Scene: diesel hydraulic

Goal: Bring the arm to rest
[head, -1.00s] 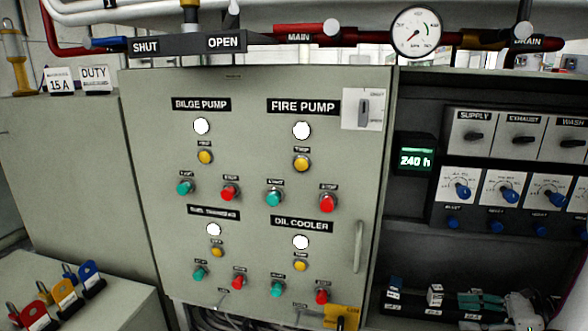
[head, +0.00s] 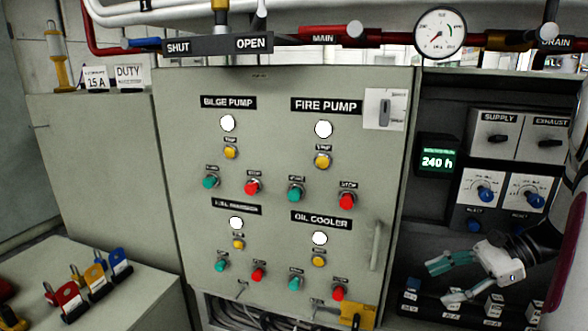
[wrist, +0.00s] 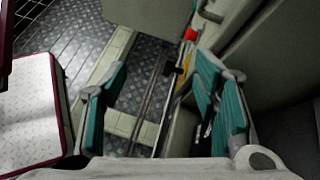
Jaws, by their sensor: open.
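My gripper (head: 448,280) shows at the lower right of the head view, in front of the dark open shelf right of the cabinet. Its teal-padded fingers are open and point left, with nothing between them. My wrist comes in from the right edge. In the wrist view my gripper (wrist: 165,100) has its fingers spread apart, with metal floor plates and a strip along the cabinet's foot visible beyond. No object is held.
The grey pump cabinet (head: 270,185) with buttons and a side handle (head: 375,245) stands left of my gripper. Knob panels (head: 497,200) are just above it. Small labelled blocks (head: 455,297) lie below it. Padlocks (head: 95,278) sit on a low box at left.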

